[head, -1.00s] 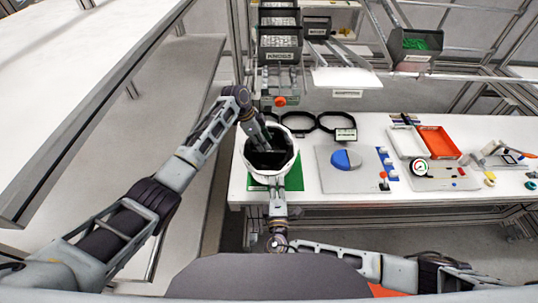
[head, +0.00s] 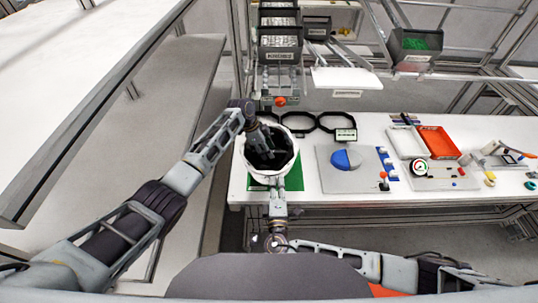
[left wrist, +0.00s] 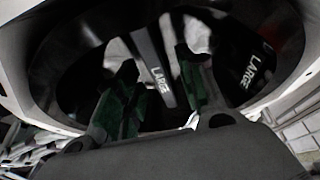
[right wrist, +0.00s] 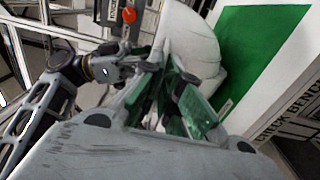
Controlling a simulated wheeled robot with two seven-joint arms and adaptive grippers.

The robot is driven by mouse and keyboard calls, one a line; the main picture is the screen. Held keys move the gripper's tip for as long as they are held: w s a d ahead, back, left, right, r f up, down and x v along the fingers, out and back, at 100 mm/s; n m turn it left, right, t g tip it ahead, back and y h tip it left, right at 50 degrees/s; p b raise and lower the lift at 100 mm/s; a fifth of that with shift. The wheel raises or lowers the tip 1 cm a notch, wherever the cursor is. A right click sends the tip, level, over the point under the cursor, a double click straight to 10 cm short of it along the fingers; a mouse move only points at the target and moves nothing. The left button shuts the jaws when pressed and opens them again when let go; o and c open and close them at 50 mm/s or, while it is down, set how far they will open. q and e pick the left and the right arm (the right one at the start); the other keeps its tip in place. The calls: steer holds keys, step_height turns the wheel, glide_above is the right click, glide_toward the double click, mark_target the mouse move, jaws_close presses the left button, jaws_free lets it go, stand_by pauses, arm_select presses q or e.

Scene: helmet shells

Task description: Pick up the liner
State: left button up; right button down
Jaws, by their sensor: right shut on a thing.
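The white helmet shell (head: 292,172) sits open side up on the green mat (head: 294,183) at the table's left end. Inside it is the dark liner (head: 280,160), which carries "LARGE" labels; a grey strap of it (left wrist: 158,75) shows in the left wrist view. My left gripper (head: 266,150) reaches down into the shell. Its green-padded fingers (left wrist: 160,85) are apart, on either side of the strap; I cannot tell whether they touch it. My right gripper (head: 278,192) is shut on the shell's near side; the right wrist view shows its fingers (right wrist: 166,65) against the white shell (right wrist: 190,35).
Black ring stands (head: 298,123) are behind the shell. Shelf bins (head: 280,45) hang above the back. A white rack is at left.

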arm_select(q)
steer(key=shift+d+f, duration=0.2)
steer(key=shift+f, duration=0.35)
jaws_close()
